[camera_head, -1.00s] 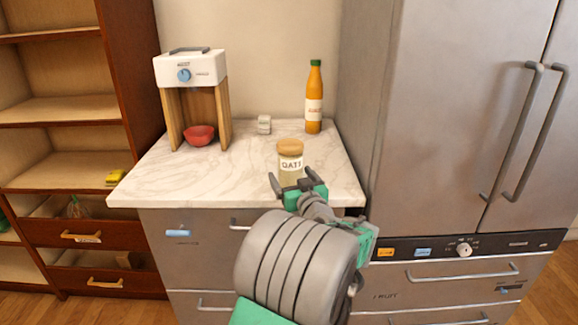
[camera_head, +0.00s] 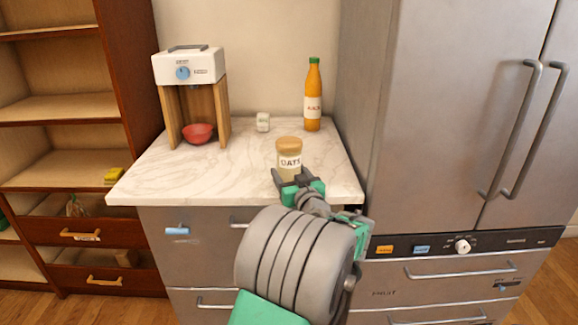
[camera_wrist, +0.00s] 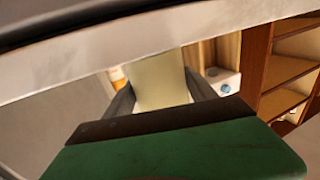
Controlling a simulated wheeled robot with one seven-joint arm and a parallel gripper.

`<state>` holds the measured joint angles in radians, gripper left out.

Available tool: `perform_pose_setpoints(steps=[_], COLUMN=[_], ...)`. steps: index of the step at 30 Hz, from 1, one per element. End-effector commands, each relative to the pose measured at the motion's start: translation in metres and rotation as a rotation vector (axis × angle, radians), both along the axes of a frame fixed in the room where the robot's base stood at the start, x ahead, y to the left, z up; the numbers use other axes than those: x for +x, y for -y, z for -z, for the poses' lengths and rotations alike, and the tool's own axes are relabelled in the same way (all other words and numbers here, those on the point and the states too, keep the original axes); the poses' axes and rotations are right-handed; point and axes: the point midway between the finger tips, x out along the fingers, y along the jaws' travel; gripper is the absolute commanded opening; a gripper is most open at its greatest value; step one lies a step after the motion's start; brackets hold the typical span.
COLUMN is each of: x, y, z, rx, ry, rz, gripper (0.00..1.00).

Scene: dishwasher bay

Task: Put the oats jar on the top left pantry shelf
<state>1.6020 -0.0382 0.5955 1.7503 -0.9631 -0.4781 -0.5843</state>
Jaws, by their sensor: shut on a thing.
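The oats jar (camera_head: 289,158), with a tan lid and a white label, is upright at the front right of the marble counter. My gripper (camera_head: 293,178) reaches it from the front and is shut on its lower part. In the wrist view the pale jar body (camera_wrist: 160,82) sits between the two dark fingers. I cannot tell whether the jar's base touches the counter. The pantry shelves (camera_head: 55,108) stand at the left, with a top-left part cut off by the picture edge. They also show at the right of the wrist view (camera_wrist: 290,68).
On the counter (camera_head: 150,185) are a white-topped machine (camera_head: 188,66) with a red bowl (camera_head: 198,133), a small white box (camera_head: 263,122) and an orange bottle (camera_head: 313,100). A tall steel fridge (camera_head: 440,120) rises at the right. A yellow item (camera_head: 114,176) lies on a pantry shelf.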

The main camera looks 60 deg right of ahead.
Motion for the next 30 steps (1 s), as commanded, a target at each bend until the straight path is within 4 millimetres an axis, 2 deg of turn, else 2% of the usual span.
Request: perform_pose_setpoints(steps=[1,12,23,26,30], x=[0.000,0.000,0.000,0.000,0.000], y=[0.000,0.000,0.000,0.000,0.000], z=[0.000,0.000,-0.004,-0.011,-0.031], rx=[0.000,0.000,-0.005,-0.006,-0.010], ry=[0.000,0.000,0.001,0.001,0.001], rz=[0.000,0.000,0.000,-0.001,-0.001], gripper=[0.29,0.00,0.00,0.00,0.00])
